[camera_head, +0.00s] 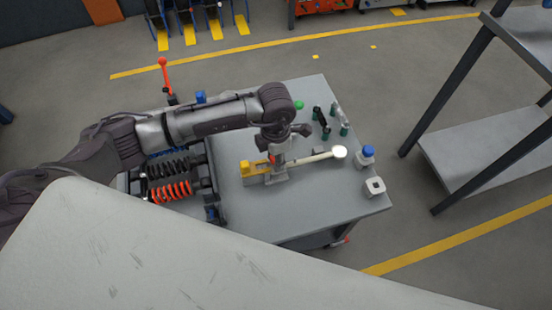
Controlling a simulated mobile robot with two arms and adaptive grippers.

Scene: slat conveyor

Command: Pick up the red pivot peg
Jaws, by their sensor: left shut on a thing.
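My left gripper (278,160) points down over the middle of the grey table and is shut. A small patch of red, which looks like the red pivot peg (272,159), shows at its fingertips, mostly hidden by the gripper. Right below is a small grey block (276,178), with a yellow piece (247,168) on its left. A pale bar with a round white end (340,152) reaches to the right from beside the gripper. I cannot tell whether the peg touches the block or bar. My right gripper is not in view.
On the grey table (290,220) stand a blue-topped block (366,153), a grey block with a square hole (375,186), a green knob (299,105) and green-and-black parts (320,120). Black and orange springs (170,190) lie at the left. The table's front is clear.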

